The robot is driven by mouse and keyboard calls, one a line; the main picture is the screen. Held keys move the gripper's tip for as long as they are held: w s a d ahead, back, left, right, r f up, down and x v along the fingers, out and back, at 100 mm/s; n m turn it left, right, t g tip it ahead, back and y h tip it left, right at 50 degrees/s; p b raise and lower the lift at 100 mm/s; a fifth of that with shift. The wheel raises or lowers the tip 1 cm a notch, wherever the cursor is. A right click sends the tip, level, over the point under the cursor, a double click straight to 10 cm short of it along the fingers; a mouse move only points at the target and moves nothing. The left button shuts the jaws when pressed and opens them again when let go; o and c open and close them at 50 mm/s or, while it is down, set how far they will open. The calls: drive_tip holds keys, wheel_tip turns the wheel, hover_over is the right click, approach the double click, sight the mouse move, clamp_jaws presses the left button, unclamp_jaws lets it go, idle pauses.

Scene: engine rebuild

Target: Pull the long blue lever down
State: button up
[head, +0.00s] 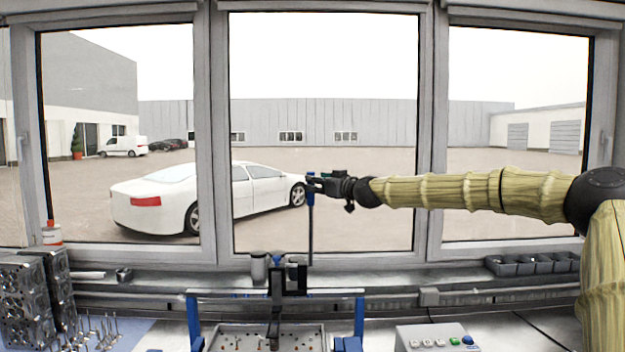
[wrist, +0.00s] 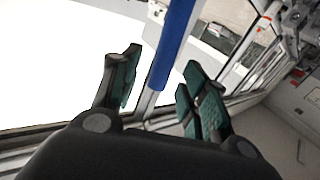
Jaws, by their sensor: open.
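The long blue lever (head: 310,225) stands upright in the head view, above the press frame (head: 276,296). My gripper (head: 316,184) is at its upper end, reaching in from the right. In the wrist view, the lever's blue grip (wrist: 177,40) runs up between the two green-padded fingers of my gripper (wrist: 163,85). The fingers are apart, with visible space beside the lever, so the gripper is open around it. Whether either pad touches the lever cannot be told. The lever's lower joint is partly hidden behind the press parts.
Engine blocks (head: 22,300) and several valves (head: 95,332) are on the left of the bench. A button box (head: 437,338) sits at the front right. Dark bins (head: 532,263) stand on the sill at right. The window (head: 325,130) is behind the lever.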

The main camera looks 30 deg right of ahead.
sight(311, 200)
drive_tip(key=shift+w+a+r+p, duration=0.15)
drive_tip(key=shift+w+p, duration=0.3)
drive_tip(key=shift+w, duration=0.6)
drive_tip(key=shift+w+a+p, duration=0.2)
drive_tip(key=shift+w+p, duration=0.25)
drive_tip(key=shift+w, duration=0.55)
drive_tip(key=shift+d, duration=0.3)
